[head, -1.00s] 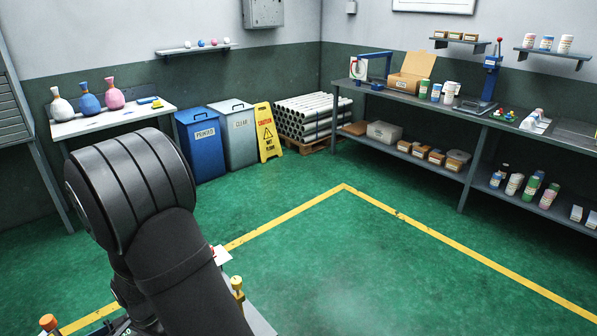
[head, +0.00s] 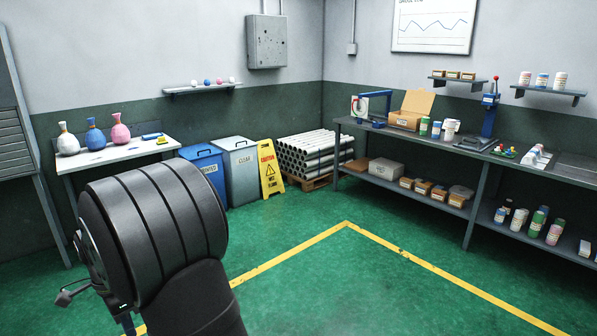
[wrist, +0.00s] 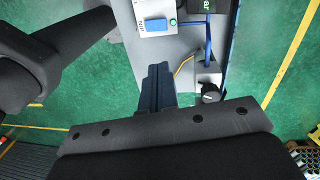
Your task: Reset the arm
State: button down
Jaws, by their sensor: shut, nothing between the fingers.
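My arm (head: 160,225) fills the lower left of the head view, with its thick black ribbed section raised in front of the white table. In the wrist view my gripper (wrist: 157,70) shows as two dark blue fingers lying together, with nothing between them. The fingers point toward a grey deck (wrist: 140,60), seen from above. I cannot tell whether they touch it. The gripper's fingers cannot be made out in the head view.
A white table (head: 110,153) with flasks stands at left. Bins, a yellow caution sign (head: 269,170) and a long workbench (head: 400,134) line the walls. Green floor (head: 350,280) is clear.

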jog(key=r, duration=0.2)
jog(key=r+m, duration=0.1)
jog(key=shift+w+a, duration=0.2)
jog(key=shift+w, duration=0.05)
jog(key=c, duration=1.9)
grip_release()
jog(key=shift+a+r, duration=0.1)
jog(key=o, duration=1.5)
jog(key=s+a+r, duration=0.1)
jog(key=r, duration=0.1)
jog(key=s+a+r, duration=0.1)
jog(key=a+r, duration=0.1)
jog(key=r, duration=0.1)
jog(key=s+a+r, duration=0.1)
jog(key=a+r, duration=0.1)
jog(key=shift+s+a+r, duration=0.25)
jog(key=shift+s, duration=0.15)
jog(key=o, duration=0.3)
jog(key=shift+s, duration=0.15)
jog(key=shift+o, duration=0.5)
notch_tip(320, 180, down, 9)
jog(key=s+d, duration=0.1)
jog(key=shift+f, duration=0.2)
